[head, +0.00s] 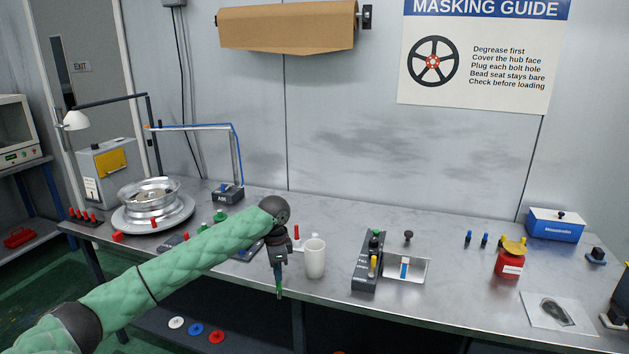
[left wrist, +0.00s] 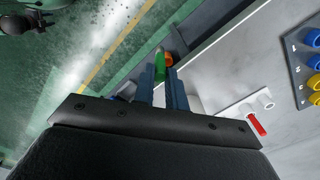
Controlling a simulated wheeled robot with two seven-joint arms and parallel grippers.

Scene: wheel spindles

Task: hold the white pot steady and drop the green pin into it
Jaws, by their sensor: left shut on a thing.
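The white pot (head: 314,259) stands upright on the grey bench near its front edge, apparently empty-handed of any gripper. My left gripper (head: 279,284) points down just left of the pot, at the bench's front edge. It is shut on the green pin (left wrist: 160,66), which sticks out past the fingertips in the left wrist view. In the head view the pin is small and mostly hidden by the fingers. The pin is beside the pot, not over its mouth. The inside of the pot cannot be seen. My right gripper is not in view.
A dark block with pegs (head: 369,262) and a metal bracket (head: 409,268) stand right of the pot. A red can (head: 509,262) and a blue box (head: 555,224) are farther right. Bare bench (head: 455,290) lies between.

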